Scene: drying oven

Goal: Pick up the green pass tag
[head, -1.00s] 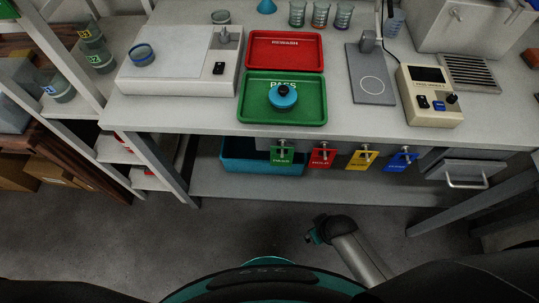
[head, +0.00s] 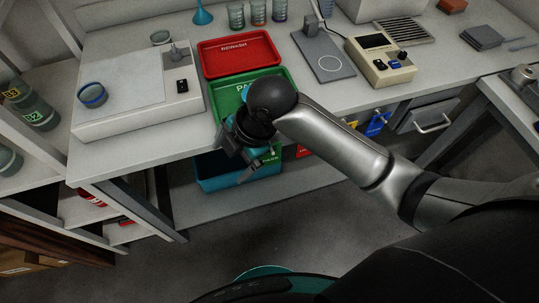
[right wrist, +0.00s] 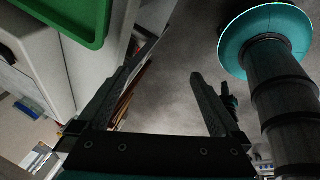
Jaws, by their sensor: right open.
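The green pass tag (head: 271,158) hangs at the front edge of the bench in the head view, mostly hidden behind my right gripper. My right gripper (head: 234,158) is open and empty, just in front and left of the tag, below the bench top. I cannot tell whether it touches the tag. In the right wrist view its two fingers (right wrist: 170,66) are spread with floor behind them, and the tag does not show there. My left gripper is not in view.
A red tag (head: 303,151), a yellow tag (head: 352,124) and a blue tag (head: 376,125) hang further right. The green tray (head: 222,92) is on the bench, partly covered by my arm. A teal bin (head: 214,177) sits on the shelf below.

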